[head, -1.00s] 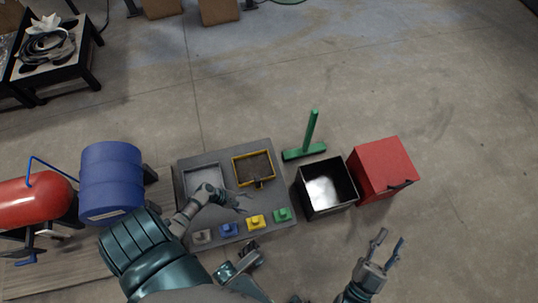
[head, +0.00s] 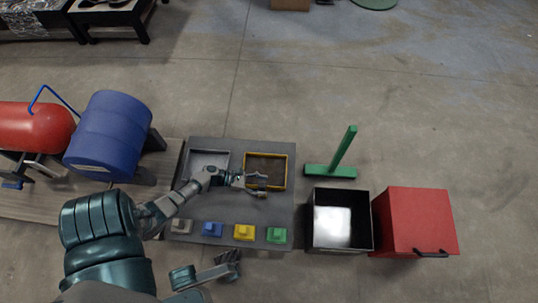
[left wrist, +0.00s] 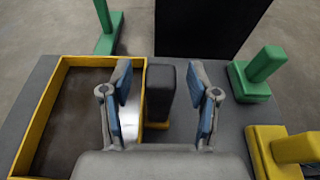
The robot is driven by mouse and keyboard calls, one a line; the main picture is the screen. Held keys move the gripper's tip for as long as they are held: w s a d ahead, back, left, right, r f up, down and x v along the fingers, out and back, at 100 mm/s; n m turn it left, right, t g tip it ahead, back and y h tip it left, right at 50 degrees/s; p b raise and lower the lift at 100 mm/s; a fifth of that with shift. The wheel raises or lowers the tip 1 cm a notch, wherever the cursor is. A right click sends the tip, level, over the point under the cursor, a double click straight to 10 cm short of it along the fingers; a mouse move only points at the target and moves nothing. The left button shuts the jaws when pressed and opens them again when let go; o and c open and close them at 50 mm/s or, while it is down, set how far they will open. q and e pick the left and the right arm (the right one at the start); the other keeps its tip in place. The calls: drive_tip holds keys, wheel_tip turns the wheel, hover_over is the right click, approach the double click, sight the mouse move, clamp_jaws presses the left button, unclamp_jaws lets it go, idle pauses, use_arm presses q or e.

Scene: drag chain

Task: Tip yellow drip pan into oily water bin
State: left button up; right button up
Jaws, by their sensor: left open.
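The yellow drip pan (head: 287,166) is a shallow tray with a yellow rim and a brown-grey floor. It lies on the grey platform (head: 215,222). My left gripper (head: 262,184) is over its near side. In the left wrist view, the pan (left wrist: 38,120) is at left, and the open left fingers (left wrist: 160,98) straddle its dark handle block (left wrist: 160,78), with gaps on both sides. A black open-topped bin (head: 361,222) with a shiny floor stands right of the platform; it seems to be the oily water bin.
A grey tray (head: 208,153) lies left of the pan. Grey, blue (head: 213,230), yellow (head: 244,232) and green (head: 276,235) blocks line the near edge. A green T-shaped stand (head: 331,171) is behind the bin. A red box (head: 414,220) stands right of it. A blue drum (head: 108,135) is at left.

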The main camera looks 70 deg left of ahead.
use_arm(q)
drive_tip(key=shift+w+d, duration=0.1)
drive_tip(key=shift+w, duration=0.15)
clamp_jaws()
drive_tip(key=shift+r, duration=0.15)
